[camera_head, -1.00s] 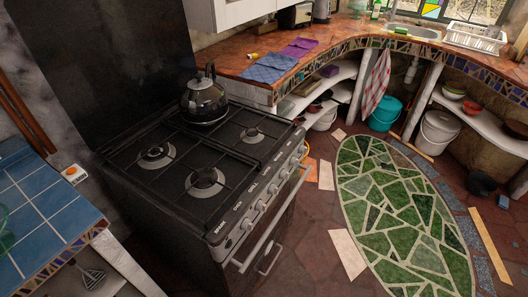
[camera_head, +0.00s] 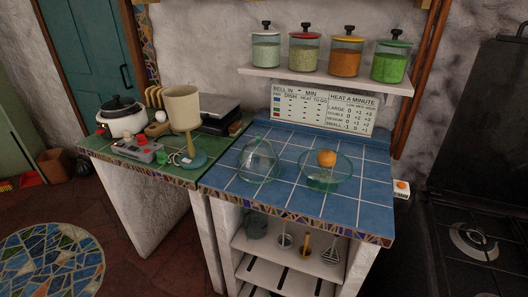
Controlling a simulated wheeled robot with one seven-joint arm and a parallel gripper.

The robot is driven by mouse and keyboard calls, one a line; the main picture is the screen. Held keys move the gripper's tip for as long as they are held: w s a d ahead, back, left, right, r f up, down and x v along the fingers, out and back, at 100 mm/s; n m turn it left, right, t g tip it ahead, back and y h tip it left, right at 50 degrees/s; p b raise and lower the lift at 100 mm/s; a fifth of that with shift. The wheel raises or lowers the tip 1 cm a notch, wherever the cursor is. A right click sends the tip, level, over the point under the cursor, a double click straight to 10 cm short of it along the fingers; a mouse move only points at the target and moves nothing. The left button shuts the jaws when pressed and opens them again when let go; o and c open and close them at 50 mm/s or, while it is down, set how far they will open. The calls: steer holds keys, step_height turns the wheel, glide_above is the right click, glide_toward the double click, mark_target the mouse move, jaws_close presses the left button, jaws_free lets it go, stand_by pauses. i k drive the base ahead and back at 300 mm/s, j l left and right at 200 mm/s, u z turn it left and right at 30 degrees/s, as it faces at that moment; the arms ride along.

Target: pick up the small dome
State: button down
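A small clear glass dome (camera_head: 258,162) with a knob on top stands upright on the blue tiled counter (camera_head: 290,205). It is left of a clear greenish glass bowl (camera_head: 327,178), with a small gap between them. An orange fruit (camera_head: 326,158) shows at the bowl. My gripper is not in view.
A lamp (camera_head: 184,110), a grey device (camera_head: 138,149) and a white pot (camera_head: 122,118) stand on the green counter to the left. A shelf (camera_head: 330,77) with several lidded jars hangs above. The stove (camera_head: 480,225) is at the right. Open floor (camera_head: 130,270) lies at the lower left.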

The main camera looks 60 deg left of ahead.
mark_target(258, 161)
steer(key=u, duration=1.7)
